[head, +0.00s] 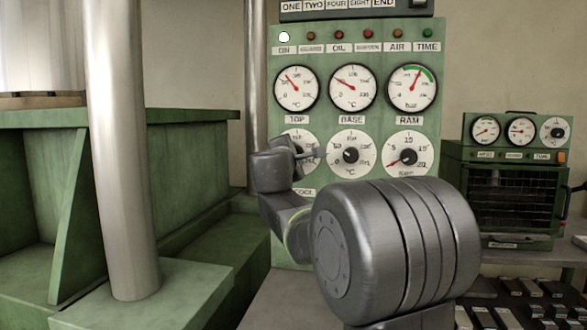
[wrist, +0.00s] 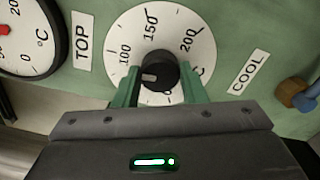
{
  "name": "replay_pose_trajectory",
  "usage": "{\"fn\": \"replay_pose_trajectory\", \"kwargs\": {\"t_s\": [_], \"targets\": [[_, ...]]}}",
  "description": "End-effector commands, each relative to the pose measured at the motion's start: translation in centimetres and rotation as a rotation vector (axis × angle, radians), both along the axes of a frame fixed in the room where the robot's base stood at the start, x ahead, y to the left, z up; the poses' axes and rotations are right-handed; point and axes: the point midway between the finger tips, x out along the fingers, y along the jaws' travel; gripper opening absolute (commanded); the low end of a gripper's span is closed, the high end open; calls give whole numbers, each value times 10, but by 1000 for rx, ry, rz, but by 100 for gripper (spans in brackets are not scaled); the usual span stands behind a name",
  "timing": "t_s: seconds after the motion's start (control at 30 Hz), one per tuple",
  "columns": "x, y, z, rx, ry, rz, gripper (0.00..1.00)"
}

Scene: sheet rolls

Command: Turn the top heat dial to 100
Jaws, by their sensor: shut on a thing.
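The top heat dial is a white scale plate (wrist: 125,30) with a black knob (wrist: 160,66), left-most in the lower row of the green panel. In the head view its scale (head: 300,137) is partly hidden by my gripper (head: 306,153). In the wrist view the two green fingers of my gripper (wrist: 158,74) are shut on the knob, one on each side. The knob's white mark points left, a little below the 100 label, toward the left finger. The low end of the scale is mostly hidden by the fingers.
The TOP gauge (head: 296,88) is above the dial, its red needle pointing up-left. The BASE dial (head: 351,155) and RAM dial (head: 408,157) are close on the right. A steel column (head: 120,150) and green press frame (head: 190,170) stand left. A small oven (head: 510,200) stands right.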

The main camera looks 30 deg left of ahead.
Motion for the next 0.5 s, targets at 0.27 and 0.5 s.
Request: {"fn": "replay_pose_trajectory", "kwargs": {"t_s": [0.27, 0.5], "targets": [[0, 0, -1, 95, 23, 0, 15], [0, 0, -1, 117, 29, 0, 15]]}}
